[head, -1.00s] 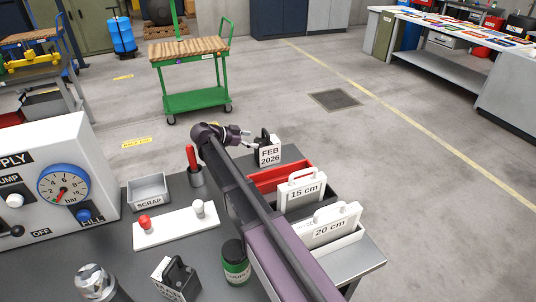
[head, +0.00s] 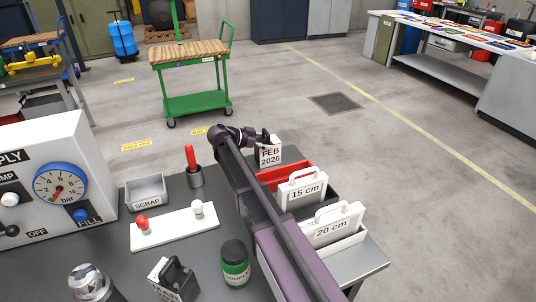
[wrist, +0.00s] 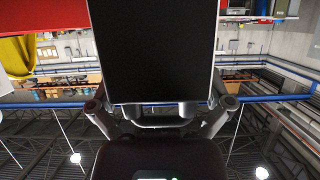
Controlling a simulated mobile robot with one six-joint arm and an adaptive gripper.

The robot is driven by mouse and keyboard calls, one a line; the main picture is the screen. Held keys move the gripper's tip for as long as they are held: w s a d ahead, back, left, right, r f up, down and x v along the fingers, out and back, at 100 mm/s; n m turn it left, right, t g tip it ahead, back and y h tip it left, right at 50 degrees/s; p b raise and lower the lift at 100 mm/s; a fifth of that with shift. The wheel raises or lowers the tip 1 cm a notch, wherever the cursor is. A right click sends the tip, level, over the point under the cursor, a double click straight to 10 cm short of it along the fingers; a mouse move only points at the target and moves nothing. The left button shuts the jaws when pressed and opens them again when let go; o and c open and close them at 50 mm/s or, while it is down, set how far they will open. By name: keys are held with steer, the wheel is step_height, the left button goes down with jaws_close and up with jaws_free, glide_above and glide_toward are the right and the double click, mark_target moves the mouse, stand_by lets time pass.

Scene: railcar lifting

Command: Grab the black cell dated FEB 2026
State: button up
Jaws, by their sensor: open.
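The black cell with a white label reading FEB 2026 (head: 270,157) stands upright at the far edge of the bench in the head view. My gripper (head: 262,139) is at its upper left, close to its black top; the arm hides part of the approach. In the wrist view a large black face with pale edges, apparently the cell (wrist: 155,50), fills the centre. My open gripper's fingers (wrist: 168,104) lie at both sides of its lower edge. I cannot tell whether they touch it. A second black cell (head: 178,275) stands at the front, its label partly readable.
A red bin (head: 283,175) and white blocks marked 15 cm (head: 303,190) and 20 cm (head: 332,228) stand right of my arm. A cup with a red-handled tool (head: 194,175), a SCRAP tray (head: 146,192) and a green-black jar (head: 235,265) stand left of it.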

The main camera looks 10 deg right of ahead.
steer(key=shift+d+f, duration=0.1)
steer(key=shift+d, duration=0.2)
stand_by(0.4)
steer(key=c, duration=1)
